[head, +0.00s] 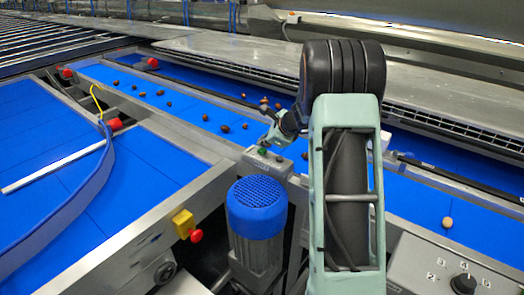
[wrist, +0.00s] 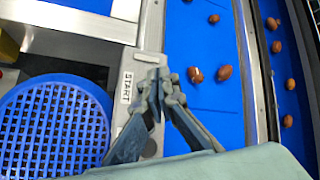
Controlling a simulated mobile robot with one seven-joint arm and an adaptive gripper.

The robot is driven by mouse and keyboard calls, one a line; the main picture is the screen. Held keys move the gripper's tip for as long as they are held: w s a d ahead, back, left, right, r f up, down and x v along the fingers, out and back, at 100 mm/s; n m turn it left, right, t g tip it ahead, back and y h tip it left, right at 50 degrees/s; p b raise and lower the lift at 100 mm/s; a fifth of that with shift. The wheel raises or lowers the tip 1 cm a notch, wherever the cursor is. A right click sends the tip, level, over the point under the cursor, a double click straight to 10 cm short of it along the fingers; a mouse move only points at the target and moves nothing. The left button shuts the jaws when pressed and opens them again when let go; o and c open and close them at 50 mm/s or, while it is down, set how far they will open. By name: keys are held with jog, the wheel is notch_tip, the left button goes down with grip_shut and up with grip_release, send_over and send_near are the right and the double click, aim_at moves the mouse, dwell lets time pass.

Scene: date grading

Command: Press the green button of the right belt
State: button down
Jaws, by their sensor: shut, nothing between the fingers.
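A grey control box (head: 268,163) stands on the belt frame and has a green button (head: 262,151) on its top, with a darker button beside it. My gripper (head: 269,142) is shut and empty, with its fingertips just above and behind the green button; I cannot tell if they touch. In the wrist view my gripper (wrist: 158,80) points down over the box top, beside a white START label (wrist: 126,88). The button is hidden there by the fingers. The blue belt (head: 190,113) carrying brown dates runs behind the box.
A blue-capped motor (head: 257,205) stands in front of the box; its grille also fills the left of the wrist view (wrist: 52,130). A red button on a yellow box (head: 184,224) is at its left. A dial panel (head: 455,270) is at lower right.

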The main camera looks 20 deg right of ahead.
jog(key=shift+f, duration=0.3)
